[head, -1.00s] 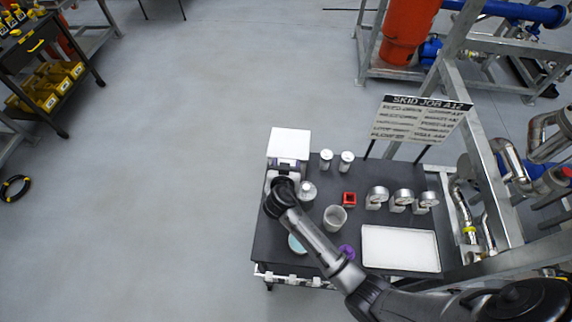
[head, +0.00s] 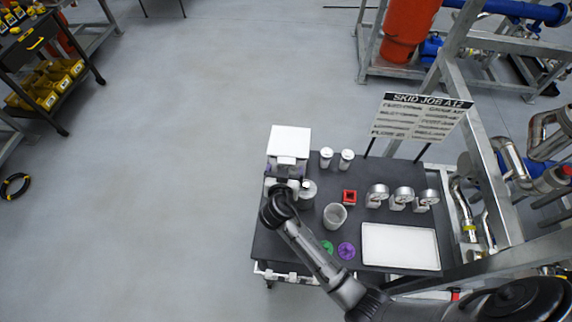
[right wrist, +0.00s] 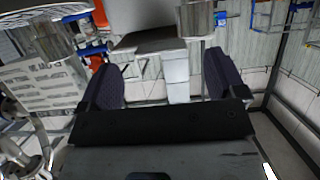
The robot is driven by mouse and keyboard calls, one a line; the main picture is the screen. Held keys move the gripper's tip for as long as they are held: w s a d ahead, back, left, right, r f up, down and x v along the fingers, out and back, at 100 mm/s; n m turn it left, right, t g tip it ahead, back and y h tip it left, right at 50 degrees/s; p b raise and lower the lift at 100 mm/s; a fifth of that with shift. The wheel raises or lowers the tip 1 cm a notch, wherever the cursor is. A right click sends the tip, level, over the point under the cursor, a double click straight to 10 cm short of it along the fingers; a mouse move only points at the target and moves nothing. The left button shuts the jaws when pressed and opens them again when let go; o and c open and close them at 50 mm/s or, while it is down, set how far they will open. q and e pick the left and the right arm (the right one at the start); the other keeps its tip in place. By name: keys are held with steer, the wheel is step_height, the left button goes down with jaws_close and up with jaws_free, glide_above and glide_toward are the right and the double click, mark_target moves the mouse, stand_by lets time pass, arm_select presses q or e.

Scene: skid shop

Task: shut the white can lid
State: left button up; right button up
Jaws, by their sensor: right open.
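The white can (head: 289,141) stands at the back left corner of the dark table and shows as a pale square top from above. I cannot tell how far its lid is open. My right gripper (head: 285,174) is at the near side of the can, its arm reaching in from the lower right. In the right wrist view the gripper (right wrist: 163,78) is open, with one dark purple finger pad on each side. A pale upright part of the can (right wrist: 178,72) shows between and beyond the pads; contact is unclear. My left gripper is not in view.
The dark table (head: 265,235) also holds two white jars (head: 326,158), a grey cup (head: 334,215), a red square part (head: 349,197), several gauges (head: 402,198), a white tray (head: 400,246), a green disc (head: 327,247) and a purple disc (head: 346,250). A sign (head: 421,118) stands behind.

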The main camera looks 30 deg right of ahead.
steer(key=v, duration=0.8)
steer(key=shift+d, duration=0.1)
